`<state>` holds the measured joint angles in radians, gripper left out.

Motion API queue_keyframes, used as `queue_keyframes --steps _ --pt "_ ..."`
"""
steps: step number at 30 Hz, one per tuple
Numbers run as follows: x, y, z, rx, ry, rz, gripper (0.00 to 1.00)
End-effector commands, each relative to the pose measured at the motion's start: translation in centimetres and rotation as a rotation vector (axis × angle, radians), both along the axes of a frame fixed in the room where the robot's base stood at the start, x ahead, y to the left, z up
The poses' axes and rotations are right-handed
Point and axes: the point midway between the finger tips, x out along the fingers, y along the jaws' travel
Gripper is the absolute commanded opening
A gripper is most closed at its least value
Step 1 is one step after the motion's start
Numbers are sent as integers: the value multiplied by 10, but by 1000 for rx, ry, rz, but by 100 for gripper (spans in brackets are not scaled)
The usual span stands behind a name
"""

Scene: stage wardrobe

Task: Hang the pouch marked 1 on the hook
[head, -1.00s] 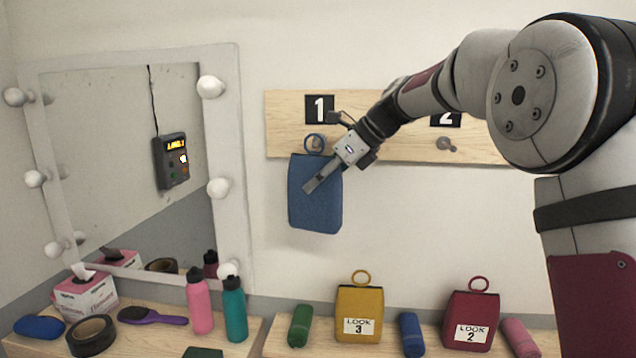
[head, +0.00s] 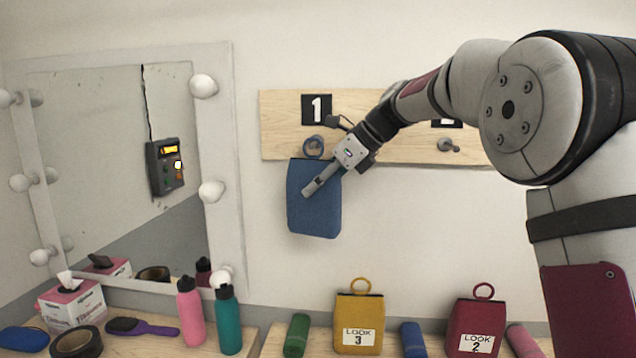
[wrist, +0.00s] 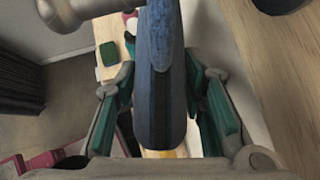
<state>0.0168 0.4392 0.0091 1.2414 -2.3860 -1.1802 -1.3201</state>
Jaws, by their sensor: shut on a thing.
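The blue pouch (head: 314,200) hangs upright in front of the wooden hook board, below the black plate marked 1 (head: 316,108). No number shows on its visible face. Its blue ring (head: 313,147) overlaps the grey hook (head: 315,139) under that plate; I cannot tell whether the ring is around the hook or in front of it. My gripper (head: 318,187) reaches in from the right and is shut on the blue pouch. In the wrist view, the pouch (wrist: 160,70) stands edge-on between my green-padded fingers (wrist: 163,115).
A second hook (head: 446,145) sits right on the board (head: 400,150), under a partly covered plate. Below stand a yellow pouch marked LOOK 3 (head: 358,315) and a red one marked LOOK 2 (head: 475,322). A bulb-framed mirror (head: 100,110) is left, with bottles beneath.

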Motion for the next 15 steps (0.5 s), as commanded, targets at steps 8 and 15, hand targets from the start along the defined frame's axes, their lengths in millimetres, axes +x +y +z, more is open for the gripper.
queue_keyframes --steps 8,15 --pt "0 0 0 1 0 0 5" --pt "0 0 0 1 0 0 60"
